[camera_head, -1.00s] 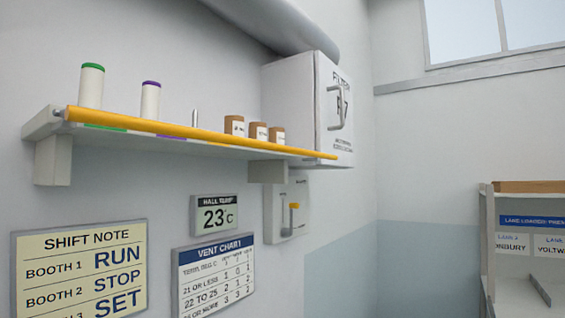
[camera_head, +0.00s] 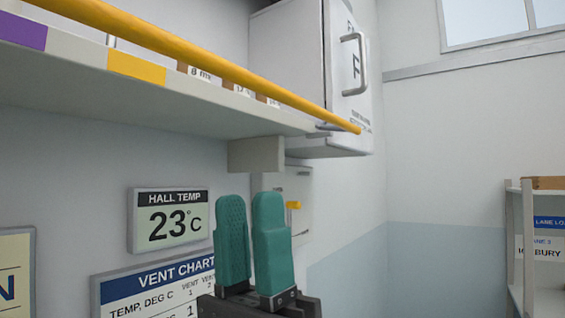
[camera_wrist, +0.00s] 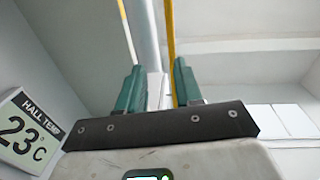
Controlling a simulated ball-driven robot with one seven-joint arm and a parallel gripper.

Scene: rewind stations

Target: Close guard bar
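The yellow guard bar (camera_head: 215,72) runs along the front of the wall shelf (camera_head: 150,96), and its right end juts past the shelf's end near a small grey fitting (camera_head: 325,127). I cannot tell whether the bar is latched there. Its left end is out of view. My gripper (camera_head: 250,200) has green fingers pointing up, below the shelf and the bar's right part. The fingers are apart with nothing between them. In the wrist view, a yellow bar (camera_wrist: 170,35) passes beyond the right fingertip, and my gripper (camera_wrist: 158,75) is open and empty.
A white cabinet (camera_head: 290,60) with a handle hangs behind the bar's right end. A temperature sign (camera_head: 170,218) is to the left. Free space lies to the right.

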